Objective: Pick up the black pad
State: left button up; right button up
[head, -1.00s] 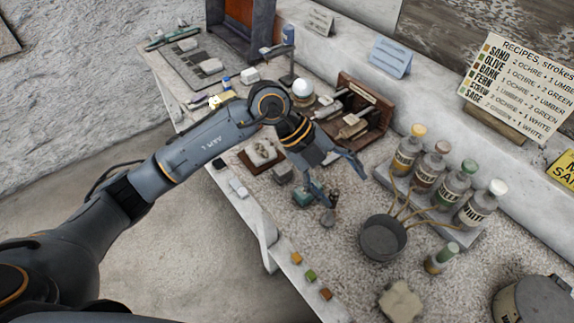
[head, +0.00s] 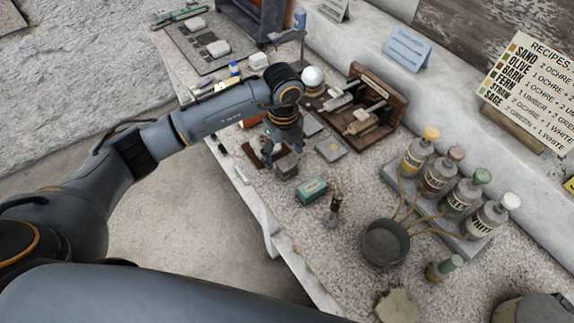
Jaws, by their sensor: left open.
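My left gripper (head: 282,151) points down, open, over the brown tray (head: 251,154) near the table's left edge. A small grey block (head: 285,168) is just below and beside its fingertips; I cannot tell whether they touch it. A small black piece (head: 222,149) that may be the black pad lies at the table's left edge, left of the gripper and just below my forearm in the picture. It is too small to make out clearly. My right gripper is not in view.
A teal box (head: 312,190), a short dark-topped item (head: 333,210) and a dark bowl (head: 385,242) stand nearer. Several bottles stand in a rack (head: 392,181) at right. A wooden tool box (head: 388,104) is behind. A dark mat (head: 187,47) with pale blocks lies far left.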

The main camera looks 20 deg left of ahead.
aim_at(287, 164)
pick_arm(q)
jog(key=f, duration=0.1)
jog(key=f+p, duration=0.1)
jog(key=f, duration=0.2)
jog(key=shift+w+d+f+p, duration=0.15)
jog(key=shift+d+p, duration=0.15)
jog(key=shift+p, duration=0.1)
jog(key=shift+f, duration=0.4)
jog(key=shift+c, duration=0.2)
jog(key=c, duration=1.1)
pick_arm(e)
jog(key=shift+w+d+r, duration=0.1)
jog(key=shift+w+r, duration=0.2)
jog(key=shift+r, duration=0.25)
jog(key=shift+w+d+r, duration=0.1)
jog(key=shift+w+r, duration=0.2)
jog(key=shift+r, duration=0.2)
